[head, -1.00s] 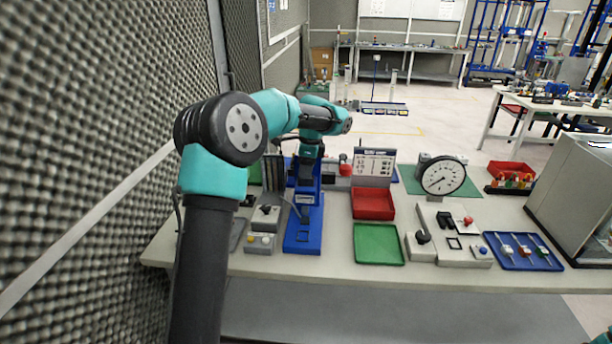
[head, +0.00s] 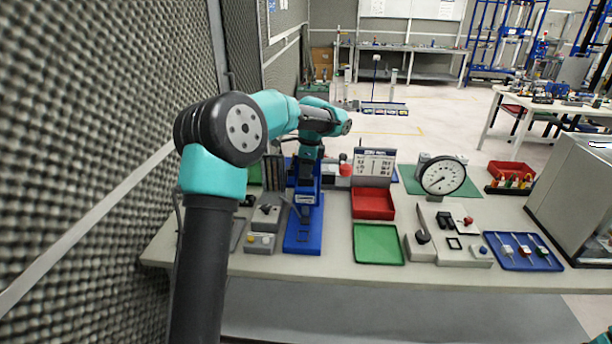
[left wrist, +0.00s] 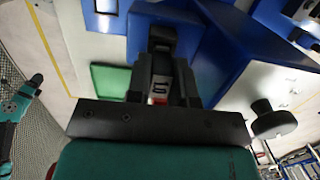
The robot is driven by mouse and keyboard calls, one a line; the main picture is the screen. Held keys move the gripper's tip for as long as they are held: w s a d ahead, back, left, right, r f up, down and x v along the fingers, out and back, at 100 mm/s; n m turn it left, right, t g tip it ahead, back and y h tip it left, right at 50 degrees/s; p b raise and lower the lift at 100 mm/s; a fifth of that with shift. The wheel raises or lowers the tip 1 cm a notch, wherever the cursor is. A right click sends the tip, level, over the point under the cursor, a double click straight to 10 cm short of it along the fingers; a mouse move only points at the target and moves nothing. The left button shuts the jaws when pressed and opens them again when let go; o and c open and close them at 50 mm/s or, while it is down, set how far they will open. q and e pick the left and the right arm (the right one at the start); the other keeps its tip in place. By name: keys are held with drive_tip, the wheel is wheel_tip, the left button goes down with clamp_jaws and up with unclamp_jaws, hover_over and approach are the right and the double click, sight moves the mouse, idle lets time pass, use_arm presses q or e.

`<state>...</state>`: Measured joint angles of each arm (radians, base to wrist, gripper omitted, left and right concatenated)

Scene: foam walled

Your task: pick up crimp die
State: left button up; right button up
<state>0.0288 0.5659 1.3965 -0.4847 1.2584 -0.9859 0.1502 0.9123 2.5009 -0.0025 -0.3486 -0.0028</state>
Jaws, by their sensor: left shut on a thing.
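My left gripper (head: 308,168) points down at the tall blue press (head: 304,226), over the left part of the bench. In the left wrist view my left gripper (left wrist: 163,75) is shut on a small dark block, which I take as the crimp die (left wrist: 163,40). Blue press surfaces lie close around it. The fingers hide much of the block, and I cannot tell whether it still touches the press. In the head view the arm and press hide it. My right gripper is out of view.
A red tray (head: 373,204) and green tray (head: 378,244) stand right of the press. A grey control box (head: 262,242) is left of it. A dial gauge (head: 443,177) and blue tool tray (head: 522,251) are farther right. A foam wall (head: 90,130) bounds the left.

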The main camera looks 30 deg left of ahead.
use_arm(q)
clamp_jaws()
drive_tip(key=shift+r, duration=0.1)
drive_tip(key=shift+r, duration=1.65)
drive_tip(key=s+d+r, duration=0.1)
drive_tip(key=s+d, duration=0.7)
drive_tip(key=s, duration=0.5)
drive_tip(key=shift+s+d+r, duration=0.2)
drive_tip(key=shift+s+r, duration=0.05)
drive_tip(key=shift+s, duration=0.1)
